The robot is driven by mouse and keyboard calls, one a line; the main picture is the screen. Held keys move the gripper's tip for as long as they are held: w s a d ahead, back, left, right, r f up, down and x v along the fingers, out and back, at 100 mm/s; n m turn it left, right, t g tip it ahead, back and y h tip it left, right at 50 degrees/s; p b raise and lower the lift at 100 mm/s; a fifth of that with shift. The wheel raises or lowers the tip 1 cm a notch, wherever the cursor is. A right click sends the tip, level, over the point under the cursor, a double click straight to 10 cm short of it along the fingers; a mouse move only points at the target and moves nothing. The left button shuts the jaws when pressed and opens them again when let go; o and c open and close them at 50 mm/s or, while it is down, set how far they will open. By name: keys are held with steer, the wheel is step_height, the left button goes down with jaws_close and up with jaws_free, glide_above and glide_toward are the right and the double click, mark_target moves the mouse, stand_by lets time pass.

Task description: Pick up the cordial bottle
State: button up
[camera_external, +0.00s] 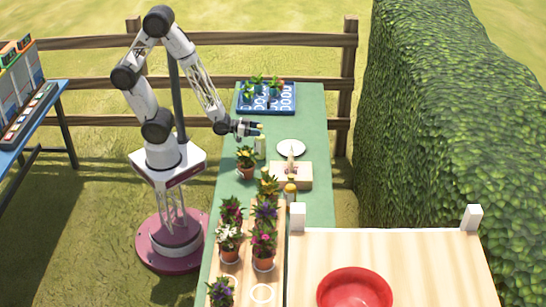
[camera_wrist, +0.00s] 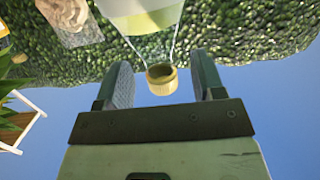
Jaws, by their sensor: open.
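A pale, clear bottle (camera_external: 260,147) with a yellowish cap, which appears to be the cordial bottle, stands upright on the green table. My gripper (camera_external: 255,129) is beside its upper part, level with the neck and cap. In the wrist view, which looks upside down, the bottle's pale green body (camera_wrist: 143,14) comes in from the top edge and its yellow cap (camera_wrist: 162,79) points down. My open gripper (camera_wrist: 160,70) has one finger on each side of the cap and neck, with gaps showing. Most of the body is outside the wrist view.
A potted plant (camera_external: 246,163) stands close in front of the bottle. A white plate (camera_external: 291,148), a wooden board (camera_external: 303,178) and a yellow-topped jar (camera_external: 290,190) are to the right. Several potted plants fill the near end. A blue tray (camera_external: 288,105) lies behind.

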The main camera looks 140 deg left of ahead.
steer(key=shift+x, duration=1.7)
steer(key=shift+c, duration=0.3)
jaws_close()
